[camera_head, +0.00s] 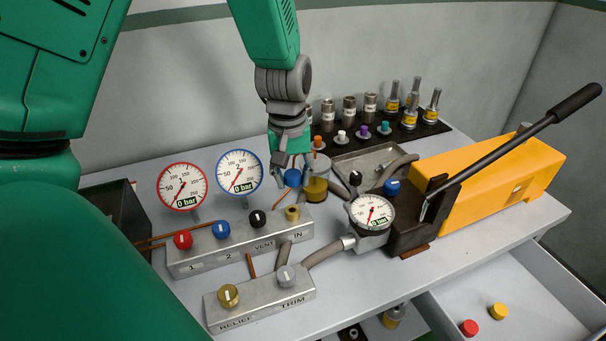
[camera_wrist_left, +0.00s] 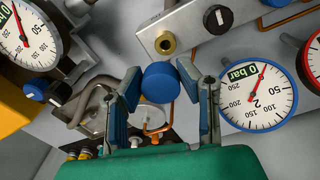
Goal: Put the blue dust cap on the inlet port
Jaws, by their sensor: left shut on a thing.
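The blue dust cap (camera_head: 292,178) is held at the fingertips of my left gripper (camera_head: 286,172). The left wrist view also shows the cap (camera_wrist_left: 160,82) between the two blue finger pads. The inlet port (camera_head: 292,213) is a brass fitting beside the "IN" label on the grey manifold block (camera_head: 240,243). In the left wrist view the port (camera_wrist_left: 166,43) shows as an open brass ring beyond the cap. The cap is apart from the port, up and behind it in the head view. My right gripper is not in view.
Red (camera_head: 182,240), blue (camera_head: 221,229) and black (camera_head: 257,219) knobs stand left of the port. A brass cylinder (camera_head: 316,188) and a dial gauge (camera_head: 371,212) stand to its right. Two round gauges stand behind the block. A yellow hand pump (camera_head: 490,180) is at right.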

